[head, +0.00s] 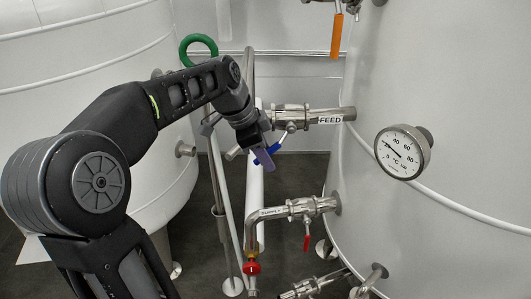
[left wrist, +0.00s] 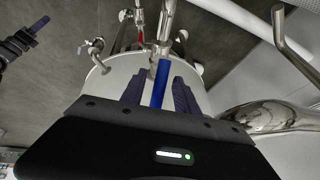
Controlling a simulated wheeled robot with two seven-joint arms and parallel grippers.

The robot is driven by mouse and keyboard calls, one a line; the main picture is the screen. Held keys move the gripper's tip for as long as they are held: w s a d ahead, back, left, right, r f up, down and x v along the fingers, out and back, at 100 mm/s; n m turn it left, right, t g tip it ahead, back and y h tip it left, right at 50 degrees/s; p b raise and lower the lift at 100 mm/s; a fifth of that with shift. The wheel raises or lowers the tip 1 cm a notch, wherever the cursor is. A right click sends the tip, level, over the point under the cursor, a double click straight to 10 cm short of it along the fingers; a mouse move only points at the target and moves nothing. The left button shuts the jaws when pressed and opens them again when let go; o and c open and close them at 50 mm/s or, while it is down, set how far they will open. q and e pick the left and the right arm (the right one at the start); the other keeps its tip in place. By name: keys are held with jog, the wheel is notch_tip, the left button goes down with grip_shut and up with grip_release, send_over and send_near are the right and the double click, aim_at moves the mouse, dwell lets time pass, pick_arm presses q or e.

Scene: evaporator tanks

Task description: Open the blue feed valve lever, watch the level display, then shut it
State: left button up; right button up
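The blue feed valve lever (head: 274,148) hangs slanting down to the left from the steel valve (head: 291,117) on the pipe labelled FEED (head: 330,118). My left gripper (head: 262,157) is at this lever and partly hides it. In the left wrist view the blue lever (left wrist: 160,84) lies between my two purple fingers (left wrist: 159,93), with a gap on each side, so the gripper is open around it. At upper left of that view is what looks like my right gripper (left wrist: 40,25); its opening cannot be made out. No level display can be made out.
A round °C dial (head: 403,152) sits on the right tank (head: 450,90). An orange lever (head: 337,35) hangs above. A SUPPLY pipe (head: 275,213) with a red lever (head: 307,241) runs below. A green ring handle (head: 198,48) and a red knob (head: 252,268) are nearby.

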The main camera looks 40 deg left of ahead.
pick_arm(q)
jog(key=shift+c, duration=0.5)
grip_shut()
dwell(0.9)
